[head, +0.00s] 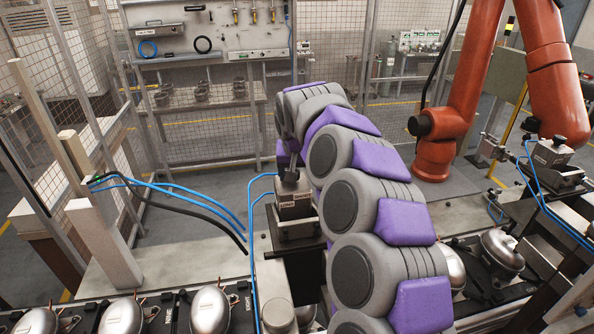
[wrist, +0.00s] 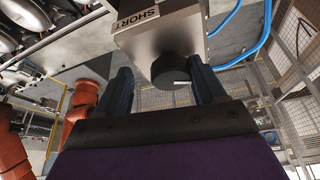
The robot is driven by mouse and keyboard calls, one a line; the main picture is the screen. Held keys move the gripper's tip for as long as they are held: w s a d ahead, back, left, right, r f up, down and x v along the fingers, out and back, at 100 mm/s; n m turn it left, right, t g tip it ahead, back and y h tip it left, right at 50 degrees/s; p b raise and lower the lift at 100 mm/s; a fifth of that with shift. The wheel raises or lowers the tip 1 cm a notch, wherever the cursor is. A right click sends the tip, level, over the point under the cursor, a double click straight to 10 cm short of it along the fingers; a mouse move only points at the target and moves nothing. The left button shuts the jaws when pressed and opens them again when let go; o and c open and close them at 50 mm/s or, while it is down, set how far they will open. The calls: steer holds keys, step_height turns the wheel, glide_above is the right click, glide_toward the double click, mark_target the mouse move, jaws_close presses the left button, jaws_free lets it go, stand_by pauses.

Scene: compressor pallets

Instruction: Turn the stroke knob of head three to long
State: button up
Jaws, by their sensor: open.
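A grey metal head box (head: 295,207) stands on a dark mount in the middle of the head view, with small labels too small to read surely. In the wrist view the same kind of box (wrist: 165,38) fills the top, with a white SHORT label (wrist: 138,20). Its round black stroke knob (wrist: 172,72) carries a white mark at its lower right edge. My gripper (wrist: 163,82) is open, one dark finger on each side of the knob, with a gap visible at least on the left. In the head view my arm partly hides the gripper. No head number is readable.
Another head box (head: 558,158) with blue hoses stands at the right, near an orange robot arm (head: 455,100). Silver compressors (head: 210,308) sit in a row in front. Blue hoses (head: 180,187) run left of the box. A mesh fence (head: 200,110) stands behind.

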steer(key=shift+s+a+r, duration=0.1)
steer(key=shift+s+a, duration=0.05)
steer(key=shift+a, duration=0.9)
steer(key=c, duration=0.3)
steer(key=shift+c, duration=0.8)
steer(key=shift+d, duration=0.6)
steer(key=c, duration=0.4)
steer(key=shift+a, duration=0.1)
steer(key=shift+c, duration=0.9)
steer(key=shift+a, duration=0.15)
